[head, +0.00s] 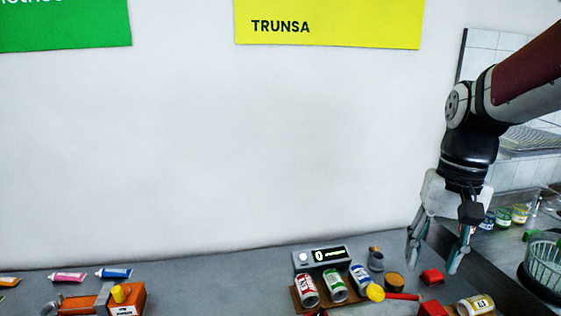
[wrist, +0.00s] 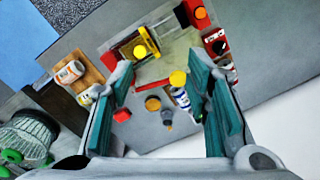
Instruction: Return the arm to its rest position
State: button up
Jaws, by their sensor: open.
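My gripper (head: 433,262) hangs at the right of the head view, fingers pointing down above the grey counter (head: 225,285). Its two fingers are spread apart with nothing between them. In the wrist view my gripper (wrist: 158,72) also shows open, its teal-lined fingers framing small things on the counter below. My arm comes in from the upper right, bent downward at the wrist. No object is seen touching the fingers.
A wire basket (head: 545,262) is at right.

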jog(key=s+a+r+n+t, duration=0.2)
jog(key=s+a+t, duration=0.3)
jog(key=s, duration=0.8)
jog(key=shift+a+r+n+h, duration=0.15)
jog(key=shift+a+n+h, duration=0.3)
jog(key=shift+n, duration=0.45)
dwell(0.8)
